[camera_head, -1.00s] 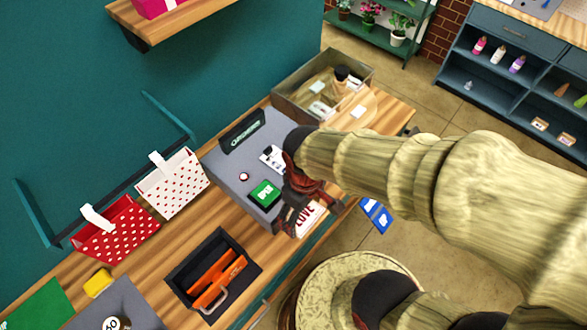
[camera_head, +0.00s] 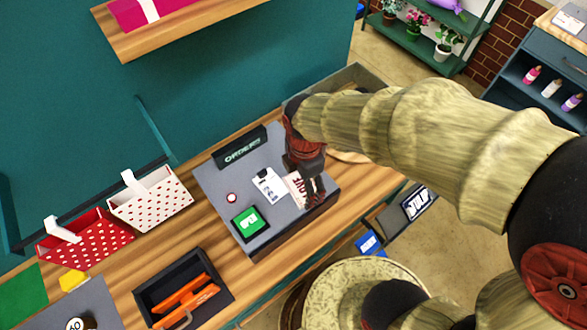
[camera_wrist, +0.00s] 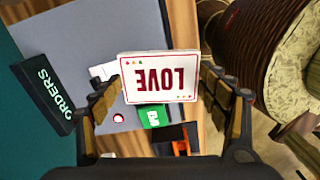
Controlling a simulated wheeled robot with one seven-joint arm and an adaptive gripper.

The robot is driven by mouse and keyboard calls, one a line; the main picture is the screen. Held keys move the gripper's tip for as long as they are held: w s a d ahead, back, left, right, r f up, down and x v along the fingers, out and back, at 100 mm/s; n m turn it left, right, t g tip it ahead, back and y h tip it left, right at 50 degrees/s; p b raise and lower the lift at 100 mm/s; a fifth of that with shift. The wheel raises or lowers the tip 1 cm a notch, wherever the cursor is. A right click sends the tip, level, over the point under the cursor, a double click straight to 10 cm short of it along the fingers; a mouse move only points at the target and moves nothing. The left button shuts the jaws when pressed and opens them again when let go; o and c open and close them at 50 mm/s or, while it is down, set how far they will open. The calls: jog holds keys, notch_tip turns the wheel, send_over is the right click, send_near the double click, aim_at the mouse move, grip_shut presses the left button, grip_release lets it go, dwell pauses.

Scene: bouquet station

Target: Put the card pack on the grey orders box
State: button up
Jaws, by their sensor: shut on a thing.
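The card pack (camera_head: 296,188) is white with red LOVE lettering. In the wrist view the card pack (camera_wrist: 159,78) lies between my two fingers, face toward the camera. My gripper (camera_head: 313,192) is shut on it, over the right part of the grey orders box (camera_head: 222,188). In the wrist view my gripper (camera_wrist: 163,100) has one finger on each side of the pack, and the pack overlaps the box's edge. How high it is above the box top is hard to tell. The box carries a dark ORDERS sign (camera_head: 240,147) along its back.
On the box are a green card (camera_head: 250,221), a white tag-like item (camera_head: 269,185) and a small red-and-white round piece (camera_head: 231,198). A dark tray (camera_head: 150,296) with orange-handled tools stands at the front left. Polka-dot red (camera_head: 85,238) and white (camera_head: 150,204) baskets stand along the wall.

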jog(key=shift+s+a+n, duration=0.15)
jog(key=shift+n, duration=0.65)
jog(key=w+f, duration=0.3)
jog(key=w, duration=0.1)
jog(key=w+f+p, duration=0.1)
jog(key=w+f, duration=0.2)
jog(key=w, duration=0.2)
jog(key=w+f, duration=0.3)
jog(key=w, duration=0.1)
jog(key=shift+w, duration=0.2)
jog(key=shift+w+f, duration=0.2)
jog(key=shift+f, duration=0.2)
jog(key=shift+w+f, duration=0.15)
jog(key=shift+f, duration=1.45)
jog(key=shift+f, duration=0.1)
jog(key=o, duration=1.2)
jog(key=shift+o, duration=0.4)
